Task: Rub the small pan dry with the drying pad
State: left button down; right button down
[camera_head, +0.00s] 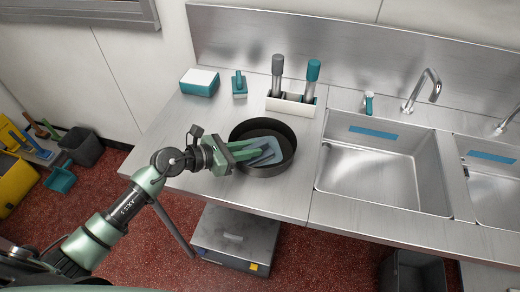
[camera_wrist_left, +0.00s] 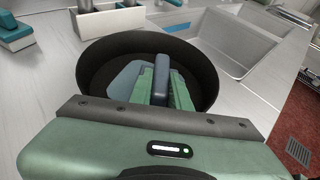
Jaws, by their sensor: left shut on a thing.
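The small pan (camera_head: 288,138) is dark and round and stands on the steel counter, left of the sink. It also shows in the left wrist view (camera_wrist_left: 100,52). My left gripper (camera_head: 258,150) reaches over the pan's left rim, with its green fingers inside the pan. It is shut on the drying pad (camera_head: 268,158), a blue-grey pad with a darker grip. In the left wrist view the pad (camera_wrist_left: 124,80) lies low inside the pan, between and beside the fingers. I cannot tell whether it touches the pan's floor. My right gripper is not in view.
Behind the pan stand a white holder (camera_head: 290,103) with two upright handled tools, a teal-handled brush (camera_head: 239,85) and a teal-and-white block (camera_head: 200,82). The sink (camera_head: 385,170) with a tap (camera_head: 424,88) is to the right. The counter left of the pan is clear.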

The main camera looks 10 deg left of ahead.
pick_arm(q)
jog(key=shift+s+a+b, duration=0.2)
jog(key=shift+a, duration=0.4)
jog(key=shift+s+a+b, duration=0.2)
jog(key=shift+a, duration=0.35)
jog(key=shift+s+d, duration=0.1)
jog(key=shift+s+d+p, duration=0.15)
jog(key=shift+s+p, duration=0.15)
jog(key=shift+p, duration=0.1)
jog(key=shift+s+d+p, duration=0.25)
jog(key=shift+s+p, duration=0.05)
jog(key=shift+s, duration=0.3)
jog(key=shift+s+d+p, duration=0.2)
jog(key=shift+s+p, duration=0.05)
jog(key=shift+s, duration=0.4)
jog(key=shift+s+d+p, duration=0.25)
jog(key=shift+s+p, duration=0.05)
jog(key=shift+s, duration=0.3)
jog(key=shift+d, duration=0.1)
